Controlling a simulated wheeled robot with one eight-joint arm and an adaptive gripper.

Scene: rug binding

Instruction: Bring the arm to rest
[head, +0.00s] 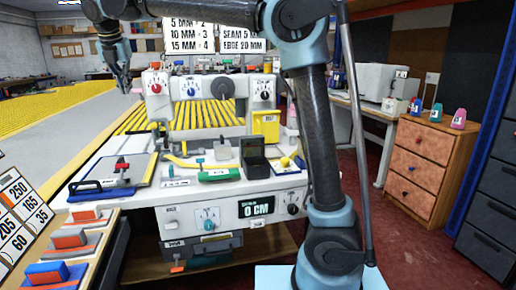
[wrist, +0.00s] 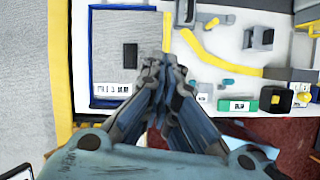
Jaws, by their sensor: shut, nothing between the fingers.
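My arm rises in the middle of the head view and bends over to the left at the top. My gripper (head: 125,84) hangs at the upper left of that view, fingers pointing down, above and in front of the binding machine (head: 215,118). In the wrist view my gripper (wrist: 168,62) has its fingers together with nothing between them. It is over the machine's table, by the right edge of a blue-framed tray (wrist: 117,12). It touches nothing that I can make out.
Orange-and-grey blocks (head: 70,238) lie on a side bench at lower left. A wooden drawer cabinet (head: 422,160) stands right, with red floor (head: 410,235) before it.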

